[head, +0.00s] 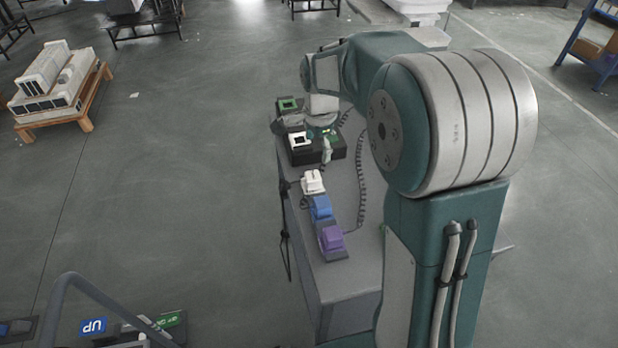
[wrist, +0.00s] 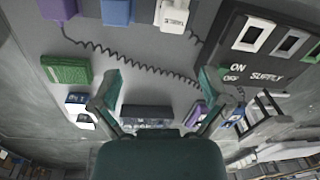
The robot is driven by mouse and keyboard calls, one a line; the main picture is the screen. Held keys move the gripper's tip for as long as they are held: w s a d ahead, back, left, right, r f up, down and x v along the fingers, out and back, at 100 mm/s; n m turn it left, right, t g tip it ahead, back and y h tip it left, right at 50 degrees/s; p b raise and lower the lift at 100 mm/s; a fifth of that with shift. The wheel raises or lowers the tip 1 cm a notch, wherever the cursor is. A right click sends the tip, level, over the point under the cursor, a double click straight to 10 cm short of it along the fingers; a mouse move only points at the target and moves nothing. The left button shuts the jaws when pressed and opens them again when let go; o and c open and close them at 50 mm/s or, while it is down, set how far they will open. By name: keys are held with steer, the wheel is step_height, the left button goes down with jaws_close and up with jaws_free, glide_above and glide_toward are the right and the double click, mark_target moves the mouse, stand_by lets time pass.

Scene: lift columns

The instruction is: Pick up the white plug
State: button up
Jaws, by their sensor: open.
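The white plug (head: 312,182) stands on the grey column top in the head view, in a row with a blue plug (head: 320,207) and a purple plug (head: 332,238). In the wrist view the white plug (wrist: 172,16) is at the top edge, partly cut off, with the blue plug (wrist: 117,11) and purple plug (wrist: 58,9) to its left. My gripper (wrist: 160,76) is open, its fingers spread wide with nothing between them. The white plug lies beyond the fingertips, apart from them. In the head view my gripper is small and partly hidden by my arm.
A black supply panel (wrist: 226,75) with white-framed sockets is at the right of the wrist view. A coiled dark cable (wrist: 130,63) crosses the grey surface. A green block (wrist: 67,70) sits at left. Open floor (head: 200,200) lies left of the column.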

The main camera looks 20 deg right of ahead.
mark_target(313, 175)
steer(key=w+f, duration=0.1)
steer(key=w+f+m, duration=0.1)
steer(key=f, duration=0.1)
steer(key=w+d+f+m, duration=0.1)
steer(key=shift+d+f+g, duration=0.1)
steer(key=shift+f+g, duration=0.2)
steer(key=shift+g, duration=0.1)
steer(key=shift+m, duration=0.3)
steer(key=f, duration=0.1)
steer(key=a+f, duration=0.1)
steer(key=f, duration=0.3)
steer(key=shift+a+f, duration=0.2)
steer(key=shift+a, duration=0.1)
steer(key=f, duration=0.5)
steer(key=shift+w+d, duration=0.1)
steer(key=shift+d, duration=0.3)
steer(key=shift+a+f, duration=0.1)
steer(key=shift+f, duration=0.2)
steer(key=shift+a, duration=0.2)
steer(key=shift+d, duration=0.15)
steer(key=c, duration=1.2)
